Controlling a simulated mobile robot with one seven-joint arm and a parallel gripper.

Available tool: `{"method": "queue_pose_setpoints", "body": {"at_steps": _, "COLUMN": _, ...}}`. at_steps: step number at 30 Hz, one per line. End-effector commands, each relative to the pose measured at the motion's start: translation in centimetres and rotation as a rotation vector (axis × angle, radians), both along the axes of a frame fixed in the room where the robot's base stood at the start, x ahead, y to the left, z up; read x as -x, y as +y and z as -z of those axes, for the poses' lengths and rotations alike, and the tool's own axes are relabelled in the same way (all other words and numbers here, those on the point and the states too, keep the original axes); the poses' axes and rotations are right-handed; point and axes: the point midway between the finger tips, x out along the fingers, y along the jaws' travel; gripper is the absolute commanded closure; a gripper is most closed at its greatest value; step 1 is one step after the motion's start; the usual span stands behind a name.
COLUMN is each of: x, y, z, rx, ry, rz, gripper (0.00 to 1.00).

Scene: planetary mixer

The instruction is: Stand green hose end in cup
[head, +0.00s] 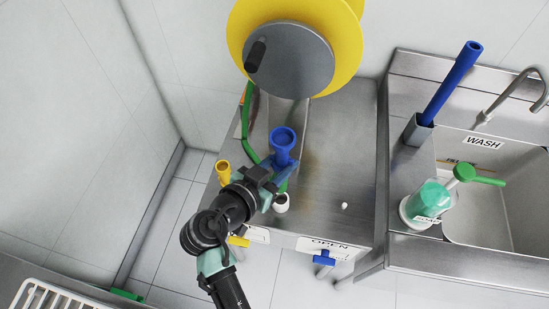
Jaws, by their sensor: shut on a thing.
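The green hose (246,130) hangs down the left side of the steel counter and bends right, passing behind a blue ring-topped fitting. A short green length shows again just above a small white cup (281,203) near the counter's front edge. My gripper (272,186) reaches in from the lower left beside the blue fitting and the cup. It is shut, apparently on the green hose near its end. The fingertips are largely hidden, and I cannot tell whether the hose end is inside the cup or just above it.
The blue fitting (284,140) stands close to my gripper, and a yellow fitting (223,169) is to its left. A large yellow drum (345,45) is behind. A small white piece (344,206) lies right on otherwise clear counter. The sink (480,215) is farther right.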

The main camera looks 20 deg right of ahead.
Motion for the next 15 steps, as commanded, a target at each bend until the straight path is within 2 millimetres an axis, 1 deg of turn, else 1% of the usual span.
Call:
{"method": "queue_pose_setpoints", "body": {"at_steps": 11, "x": -0.03, "y": 0.03, "z": 0.01, "rx": 0.001, "ry": -0.001, "rz": -0.001, "gripper": 1.0}}
{"method": "queue_pose_setpoints", "body": {"at_steps": 15, "x": -0.03, "y": 0.04, "z": 0.35, "rx": 0.001, "ry": -0.001, "rz": -0.001, "gripper": 1.0}}
